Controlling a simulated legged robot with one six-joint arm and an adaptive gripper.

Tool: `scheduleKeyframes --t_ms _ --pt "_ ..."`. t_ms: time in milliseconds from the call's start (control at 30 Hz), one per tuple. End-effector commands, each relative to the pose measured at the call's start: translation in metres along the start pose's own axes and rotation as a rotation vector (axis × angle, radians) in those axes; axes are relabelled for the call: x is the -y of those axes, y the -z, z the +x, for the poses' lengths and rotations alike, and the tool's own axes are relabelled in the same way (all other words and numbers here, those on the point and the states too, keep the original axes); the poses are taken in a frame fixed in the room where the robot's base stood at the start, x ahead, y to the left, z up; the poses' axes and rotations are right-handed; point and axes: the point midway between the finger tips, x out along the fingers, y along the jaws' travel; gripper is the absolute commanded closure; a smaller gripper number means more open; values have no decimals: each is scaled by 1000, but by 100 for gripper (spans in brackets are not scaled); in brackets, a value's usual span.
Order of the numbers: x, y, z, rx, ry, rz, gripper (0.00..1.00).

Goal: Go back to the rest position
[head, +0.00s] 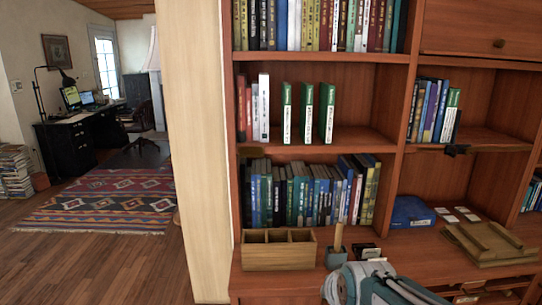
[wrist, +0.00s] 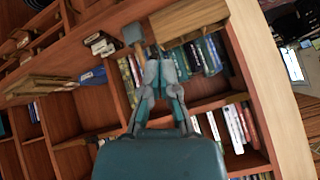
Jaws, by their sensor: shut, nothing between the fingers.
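My gripper (wrist: 162,68) shows in the wrist view with its two teal and grey fingers together and nothing between them. It points toward the bookcase (wrist: 125,90), which appears turned nearly upside down in this view. In the head view, a teal and grey part of my arm (head: 375,285) shows at the bottom edge, in front of the bookcase's lower counter (head: 420,250). I cannot make out the fingertips in the head view.
A wooden divided box (head: 278,250) and a small holder (head: 336,257) stand on the counter near my arm. Three green books (head: 307,113) stand upright on the middle shelf. A blue case (head: 411,212) and a wooden tray (head: 487,243) lie right. Open floor (head: 90,262) is left.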

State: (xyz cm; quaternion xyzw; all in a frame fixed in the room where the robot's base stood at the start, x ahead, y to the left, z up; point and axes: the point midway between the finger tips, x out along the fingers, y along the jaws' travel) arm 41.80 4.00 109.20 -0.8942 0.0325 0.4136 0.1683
Motion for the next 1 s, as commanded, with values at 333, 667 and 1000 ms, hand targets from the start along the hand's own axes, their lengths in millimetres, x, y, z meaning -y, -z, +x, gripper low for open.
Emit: scheduleKeyframes --t_ms 333,667,1000 --pt "-50 -71 -98 145 -91 -245 100" --pt "-67 -102 -123 213 -120 -328 100" --pt "-66 -101 -123 212 -119 -326 100"
